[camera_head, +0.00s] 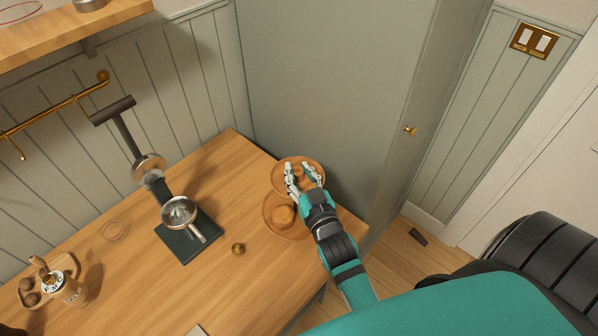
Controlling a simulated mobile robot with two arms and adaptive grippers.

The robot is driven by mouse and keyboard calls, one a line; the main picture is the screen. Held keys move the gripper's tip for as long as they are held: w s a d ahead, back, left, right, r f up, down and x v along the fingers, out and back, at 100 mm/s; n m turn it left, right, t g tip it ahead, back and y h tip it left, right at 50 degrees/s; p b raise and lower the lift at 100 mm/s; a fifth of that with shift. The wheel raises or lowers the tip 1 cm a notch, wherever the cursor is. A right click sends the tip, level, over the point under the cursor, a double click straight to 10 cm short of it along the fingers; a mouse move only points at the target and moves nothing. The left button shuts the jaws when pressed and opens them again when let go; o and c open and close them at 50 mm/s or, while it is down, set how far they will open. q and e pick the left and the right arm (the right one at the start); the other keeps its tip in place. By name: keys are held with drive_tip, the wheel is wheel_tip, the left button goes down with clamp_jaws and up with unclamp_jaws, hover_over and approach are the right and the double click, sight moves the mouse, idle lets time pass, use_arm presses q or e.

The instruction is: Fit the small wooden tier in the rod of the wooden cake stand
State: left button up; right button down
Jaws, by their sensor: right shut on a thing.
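My right gripper (303,169) is over the right end of the wooden table, its two fingers apart and shut on a round brown wooden disc (279,178), which looks like the small wooden tier. A second round wooden piece (270,222) with a raised rounded middle lies just in front of it, partly covered by my gripper; it looks like part of the wooden cake stand. The two rounds overlap in the picture, and I cannot tell whether they touch. I cannot make out the rod. My left gripper is not in view.
A lever press (187,235) stands on the table (150,285) to the left. A cup (68,290) and a wooden tray (67,264) are at the far left. A grey cabinet (330,90) rises behind the rounds.

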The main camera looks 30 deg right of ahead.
drive_tip(key=shift+f+b, duration=2.15)
drive_tip(key=shift+f, duration=0.85)
drive_tip(key=c, duration=1)
unclamp_jaws()
wheel_tip(320, 180, up, 10)
drive_tip(key=shift+r, duration=0.1)
